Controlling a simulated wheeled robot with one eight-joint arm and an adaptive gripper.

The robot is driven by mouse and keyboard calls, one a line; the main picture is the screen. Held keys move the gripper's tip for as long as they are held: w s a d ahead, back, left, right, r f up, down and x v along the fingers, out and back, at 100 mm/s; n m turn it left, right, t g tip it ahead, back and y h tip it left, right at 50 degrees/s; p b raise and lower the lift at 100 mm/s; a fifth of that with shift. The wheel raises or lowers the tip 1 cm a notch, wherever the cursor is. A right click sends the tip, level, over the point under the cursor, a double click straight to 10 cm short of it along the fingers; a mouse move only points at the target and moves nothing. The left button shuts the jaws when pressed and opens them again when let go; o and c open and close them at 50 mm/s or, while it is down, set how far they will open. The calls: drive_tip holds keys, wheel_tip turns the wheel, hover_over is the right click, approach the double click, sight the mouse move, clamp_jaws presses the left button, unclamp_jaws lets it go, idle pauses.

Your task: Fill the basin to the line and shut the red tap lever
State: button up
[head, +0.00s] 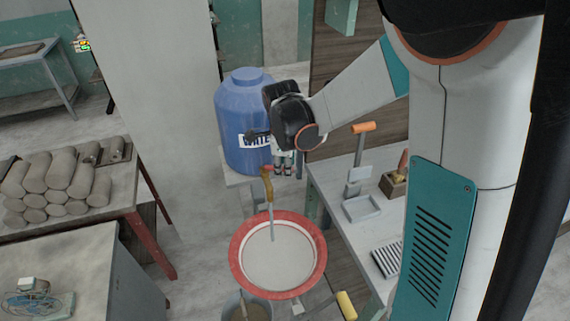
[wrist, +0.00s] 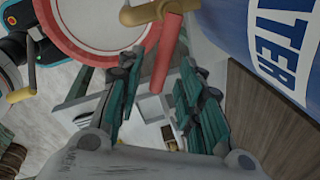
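A blue water barrel (head: 243,110) stands at the back centre. Its brass tap (head: 268,190) has a red lever (head: 266,170). A thin grey stream (head: 272,222) runs from the tap into the red-rimmed basin (head: 236,262), which looks pale inside; I cannot make out a fill line. My gripper (head: 284,170) is beside the tap, just right of the lever in the head view. In the wrist view my gripper (wrist: 158,68) is open, and the red lever (wrist: 162,55) shows between its spread fingers, with gaps at both sides. The basin (wrist: 62,35) fills the upper left there.
A bench on the right holds a scraper with an orange handle (head: 363,128), a grey tray (head: 361,208) and a ribbed plate (head: 386,259). Clay rolls (head: 60,170) are stacked on the left table. A bucket (head: 246,307) stands below the basin.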

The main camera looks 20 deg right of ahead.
wheel_tip(320, 180, up, 12)
drive_tip(key=s+a, duration=0.1)
drive_tip(key=s, duration=0.1)
drive_tip(key=shift+f, duration=0.15)
idle(0.4)
drive_tip(key=shift+s, duration=0.1)
idle(0.8)
